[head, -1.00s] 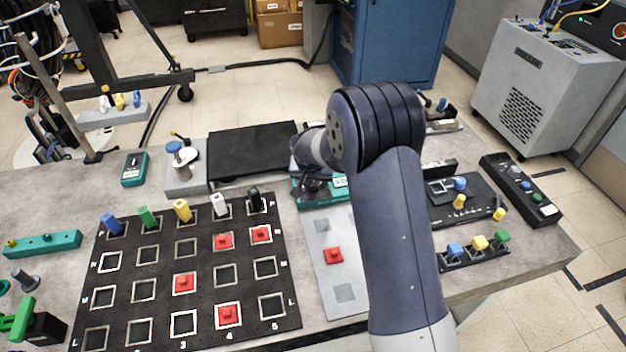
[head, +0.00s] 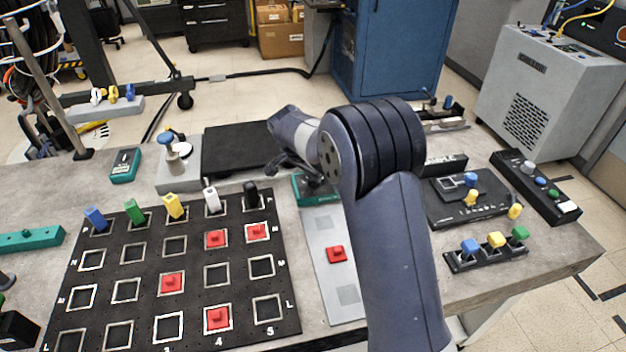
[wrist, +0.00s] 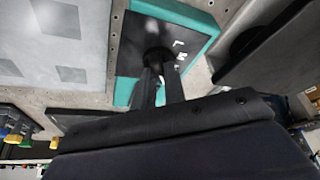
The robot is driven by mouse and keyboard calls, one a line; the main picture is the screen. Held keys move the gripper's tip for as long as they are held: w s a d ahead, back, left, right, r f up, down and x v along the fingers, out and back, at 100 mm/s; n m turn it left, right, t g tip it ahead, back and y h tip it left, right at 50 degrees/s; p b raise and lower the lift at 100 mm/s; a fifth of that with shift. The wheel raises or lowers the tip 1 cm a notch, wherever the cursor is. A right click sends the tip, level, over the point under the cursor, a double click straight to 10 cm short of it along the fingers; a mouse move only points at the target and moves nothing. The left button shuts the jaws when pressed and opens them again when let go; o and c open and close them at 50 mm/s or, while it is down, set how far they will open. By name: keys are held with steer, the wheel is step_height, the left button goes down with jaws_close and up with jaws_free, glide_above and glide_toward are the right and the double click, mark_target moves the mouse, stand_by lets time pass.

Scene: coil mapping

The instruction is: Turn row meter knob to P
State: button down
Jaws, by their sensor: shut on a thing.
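The row meter is a teal box with a black face; in the head view its teal edge (head: 305,192) shows beside the grey plate, with the rest mostly hidden behind my arm. In the wrist view the meter's black face (wrist: 130,42) carries a dark round knob (wrist: 157,54) and white letter marks, which are too blurred to read surely. My gripper (wrist: 158,72) is shut on the knob, with its dark fingers on either side of it. In the head view my gripper (head: 318,182) is low at the meter, partly hidden. The knob's pointer direction cannot be told.
A black grid board (head: 195,245) with red blocks and coloured pegs lies left of the meter. A grey plate (head: 325,225) with a red block (head: 337,254) is in front of it. A black flat slab (head: 236,148) lies behind. Small panels stand right of my arm.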

steer(key=shift+m, duration=0.6)
steer(key=c, duration=1.5)
jaws_free()
steer(key=shift+g, duration=0.3)
steer(key=shift+o, duration=0.2)
steer(key=shift+r, duration=0.1)
steer(key=v, duration=1)
steer(key=shift+a+r+b, duration=0.25)
steer(key=shift+a+b, duration=0.05)
steer(key=shift+b, duration=0.1)
steer(key=shift+s, duration=0.1)
